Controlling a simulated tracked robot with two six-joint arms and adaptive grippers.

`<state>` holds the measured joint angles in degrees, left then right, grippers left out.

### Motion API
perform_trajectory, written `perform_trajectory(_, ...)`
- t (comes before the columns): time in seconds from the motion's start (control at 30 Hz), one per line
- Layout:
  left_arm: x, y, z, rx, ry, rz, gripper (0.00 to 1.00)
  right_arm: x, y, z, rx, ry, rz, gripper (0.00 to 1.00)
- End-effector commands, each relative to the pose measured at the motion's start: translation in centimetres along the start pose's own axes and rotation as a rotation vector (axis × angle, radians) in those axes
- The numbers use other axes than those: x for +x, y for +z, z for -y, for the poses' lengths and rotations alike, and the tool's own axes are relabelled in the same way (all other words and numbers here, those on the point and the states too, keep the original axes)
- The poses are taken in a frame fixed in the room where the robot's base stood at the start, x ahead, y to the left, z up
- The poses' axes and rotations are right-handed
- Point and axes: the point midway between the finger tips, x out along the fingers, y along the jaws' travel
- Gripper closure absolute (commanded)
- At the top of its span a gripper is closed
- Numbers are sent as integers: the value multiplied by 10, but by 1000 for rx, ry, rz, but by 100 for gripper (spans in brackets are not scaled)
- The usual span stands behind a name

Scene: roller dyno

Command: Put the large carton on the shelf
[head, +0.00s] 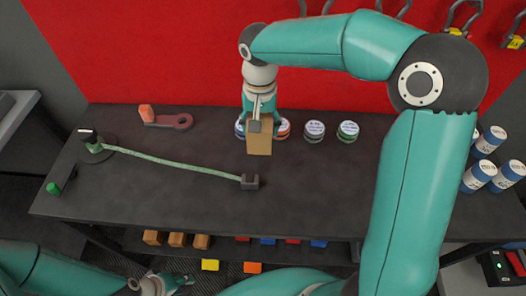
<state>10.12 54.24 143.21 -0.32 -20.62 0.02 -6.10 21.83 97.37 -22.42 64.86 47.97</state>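The large carton (259,142) is a brown upright box near the back middle of the dark bench. My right gripper (260,120) comes down on it from above, its fingers at the carton's top sides, and appears shut on it. Whether the carton's base touches the bench top is unclear. The shelf (225,251) runs below the bench's front edge, and the bench top hides part of it. My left gripper (184,281) is empty at the bottom left, partly cut off by the frame edge. Its finger opening is unclear.
The bench's front middle is clear.

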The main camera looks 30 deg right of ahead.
Motion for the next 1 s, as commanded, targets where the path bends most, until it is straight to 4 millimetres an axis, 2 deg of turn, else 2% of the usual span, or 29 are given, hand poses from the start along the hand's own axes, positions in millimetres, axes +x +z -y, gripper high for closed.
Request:
perform_trajectory(0.1,0,0,0,0,0,0,60,31,1,-1,1,3,3,96)
perform_trajectory(0.3,-1,0,0,0,0,-1,60,63,0,-1,2,1,0,96)
perform_trajectory(0.47,-1,0,0,0,0,-1,60,73,0,0,2,0,-1,96)
perform_trajectory(0.73,-2,0,-1,0,0,-1,60,107,0,0,2,1,0,96)
perform_trajectory(1.0,-2,0,-1,0,0,-1,60,112,-1,0,1,-1,-2,97)
